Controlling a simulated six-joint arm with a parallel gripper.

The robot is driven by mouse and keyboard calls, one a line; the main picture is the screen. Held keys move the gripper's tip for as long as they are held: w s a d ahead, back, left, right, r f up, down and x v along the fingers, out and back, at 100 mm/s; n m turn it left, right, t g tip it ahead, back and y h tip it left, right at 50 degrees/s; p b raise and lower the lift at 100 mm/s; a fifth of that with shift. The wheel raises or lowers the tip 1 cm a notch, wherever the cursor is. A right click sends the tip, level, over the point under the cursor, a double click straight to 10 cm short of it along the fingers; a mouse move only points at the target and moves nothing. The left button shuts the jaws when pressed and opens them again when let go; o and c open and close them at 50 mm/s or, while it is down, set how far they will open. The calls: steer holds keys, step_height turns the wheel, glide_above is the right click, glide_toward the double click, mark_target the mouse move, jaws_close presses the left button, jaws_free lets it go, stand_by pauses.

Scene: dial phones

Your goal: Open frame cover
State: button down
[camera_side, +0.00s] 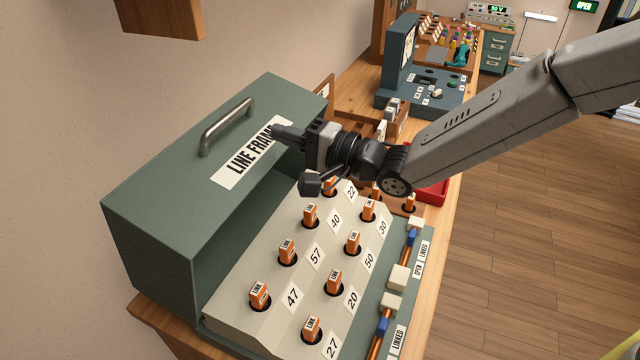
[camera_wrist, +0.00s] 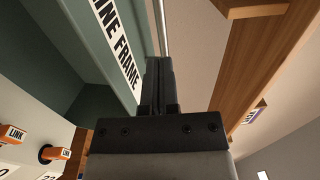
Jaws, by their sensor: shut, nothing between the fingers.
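The green frame cover (camera_side: 165,190), labelled LINE FRAME, stands swung up at the back of the line frame. Its metal handle (camera_side: 227,126) is on its upper face. My gripper (camera_side: 280,132) is shut and empty, in front of the label and to the right of the handle in the side view. In the wrist view my gripper (camera_wrist: 159,75) points along the handle bar (camera_wrist: 162,25), beside the label. I cannot tell whether the fingertips touch the handle. The sloped panel (camera_side: 235,325) under the cover is exposed, with orange LINK plugs (camera_side: 287,251) and number labels.
A strip with blue and white parts (camera_side: 398,277) runs along the panel's right side. A red tray (camera_side: 432,187) lies behind my arm. A dark desk unit (camera_side: 425,90) stands farther back. A wooden shelf (camera_side: 160,18) hangs on the wall above the cover.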

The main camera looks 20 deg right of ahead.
mark_target(232, 119)
steer(key=shift+x, duration=3.55)
steer(key=shift+w+a+g+h, duration=0.4)
steer(key=shift+w+a, duration=0.95)
steer(key=shift+a, duration=0.1)
steer(key=shift+w+a+f+g+h, duration=0.1)
steer(key=shift+w+a+g+h, duration=0.4)
steer(key=shift+w+a, duration=0.7)
steer(key=shift+d, duration=0.15)
steer(key=v, duration=1.4)
steer(key=shift+f, duration=0.1)
